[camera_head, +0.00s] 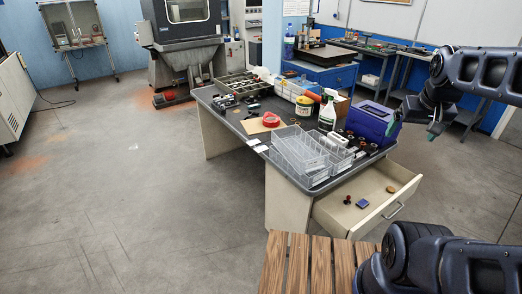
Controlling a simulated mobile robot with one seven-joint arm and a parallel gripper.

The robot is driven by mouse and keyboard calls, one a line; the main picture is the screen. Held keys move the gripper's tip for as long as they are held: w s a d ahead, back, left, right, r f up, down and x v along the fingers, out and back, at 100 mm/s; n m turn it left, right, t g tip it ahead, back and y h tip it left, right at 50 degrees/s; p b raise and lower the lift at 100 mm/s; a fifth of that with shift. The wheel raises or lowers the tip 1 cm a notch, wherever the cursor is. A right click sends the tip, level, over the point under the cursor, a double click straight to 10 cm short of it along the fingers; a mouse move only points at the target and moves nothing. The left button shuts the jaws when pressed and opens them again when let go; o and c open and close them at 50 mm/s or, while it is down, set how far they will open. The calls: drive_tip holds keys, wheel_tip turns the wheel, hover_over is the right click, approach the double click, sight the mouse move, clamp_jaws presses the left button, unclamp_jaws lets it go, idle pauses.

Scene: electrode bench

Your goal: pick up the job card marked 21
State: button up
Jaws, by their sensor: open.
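No number 21 is readable from here, so I cannot tell which thing is the job card. Two small white cards or labels lie near the left edge of the grey bench top, one (253,142) slightly behind the other (262,149). A flat tan sheet (257,126) lies behind them, partly under a red roll (271,119). My gripper (415,132) hangs at the upper right with its teal-tipped fingers apart. It appears empty, to the right of the purple box and far from the white cards.
Clear trays (300,152) fill the bench's front. A spray bottle (327,115) and the purple box (368,122) stand behind and right. An open drawer (335,212) juts out with small items inside. Wooden slats (296,262) lie in the foreground. The floor at left is clear.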

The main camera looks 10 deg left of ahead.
drive_tip(key=w+a+r+n+g, duration=0.1)
drive_tip(key=w+a, duration=0.3)
drive_tip(key=w, duration=0.5)
drive_tip(key=w+a+r+n, duration=0.1)
drive_tip(key=w+a, duration=0.3)
drive_tip(key=w, duration=0.5)
drive_tip(key=w+a+r+n+g, duration=0.15)
drive_tip(key=w+a, duration=0.35)
drive_tip(key=w, duration=0.5)
drive_tip(key=n+g, duration=0.2)
drive_tip(key=n, duration=0.4)
hover_over(261, 148)
wheel_tip(261, 148, down, 37)
drive_tip(key=shift+m, duration=0.25)
drive_tip(key=shift+f, duration=5.05)
drive_tip(key=c, duration=1)
